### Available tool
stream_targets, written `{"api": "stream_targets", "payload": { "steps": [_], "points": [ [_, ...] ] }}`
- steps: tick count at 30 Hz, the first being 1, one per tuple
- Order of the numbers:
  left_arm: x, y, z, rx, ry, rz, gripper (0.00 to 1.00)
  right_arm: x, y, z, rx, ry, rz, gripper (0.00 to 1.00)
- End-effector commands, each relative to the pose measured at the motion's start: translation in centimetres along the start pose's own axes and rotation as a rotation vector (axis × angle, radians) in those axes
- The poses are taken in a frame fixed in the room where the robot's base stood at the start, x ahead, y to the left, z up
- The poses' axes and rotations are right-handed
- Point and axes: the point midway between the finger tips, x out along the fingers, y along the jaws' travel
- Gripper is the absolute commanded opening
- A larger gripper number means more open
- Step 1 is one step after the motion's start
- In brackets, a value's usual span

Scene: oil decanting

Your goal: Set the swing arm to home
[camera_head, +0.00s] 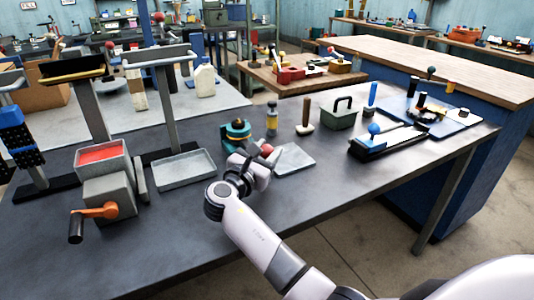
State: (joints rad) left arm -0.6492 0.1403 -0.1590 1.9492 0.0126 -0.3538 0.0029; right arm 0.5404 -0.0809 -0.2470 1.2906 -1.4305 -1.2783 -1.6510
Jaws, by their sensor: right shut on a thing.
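My right gripper (259,158) reaches over the table from the lower right and is shut at a red ball knob (267,149). The knob shows at its fingertips, and the fingers hide part of it. Just behind stands a teal round device (238,131) with a yellow and dark top. The knob seems to belong to its swing arm, but the gripper hides the link between them. I cannot tell the arm's exact angle. My left gripper is not in view.
A grey flat plate (295,159) lies right of the gripper. A grey tray (184,170) and a crank box with an orange handle (99,211) stand left. A small bottle (272,119), a green-grey lidded box (338,112) and a black tool (385,143) stand behind and right. The front right table is clear.

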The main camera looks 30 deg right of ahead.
Motion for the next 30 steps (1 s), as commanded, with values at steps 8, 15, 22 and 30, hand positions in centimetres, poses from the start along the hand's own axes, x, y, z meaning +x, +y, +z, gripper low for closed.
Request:
{"api": "stream_targets", "payload": {
  "steps": [8, 15, 22, 30],
  "points": [
    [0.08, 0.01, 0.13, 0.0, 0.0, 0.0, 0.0, -0.1, 0.07, -0.25, -0.003, -0.002, -0.032, 0.0],
    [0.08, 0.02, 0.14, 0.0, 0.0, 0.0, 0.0, -0.15, 0.1, -0.27, -0.002, -0.001, -0.033, 0.0],
    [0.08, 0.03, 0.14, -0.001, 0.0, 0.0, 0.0, -0.17, 0.12, -0.29, -0.002, -0.001, -0.032, 0.64],
    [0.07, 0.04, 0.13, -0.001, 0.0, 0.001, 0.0, -0.07, 0.09, -0.14, -0.001, -0.004, -0.033, 0.64]
  ]
}}
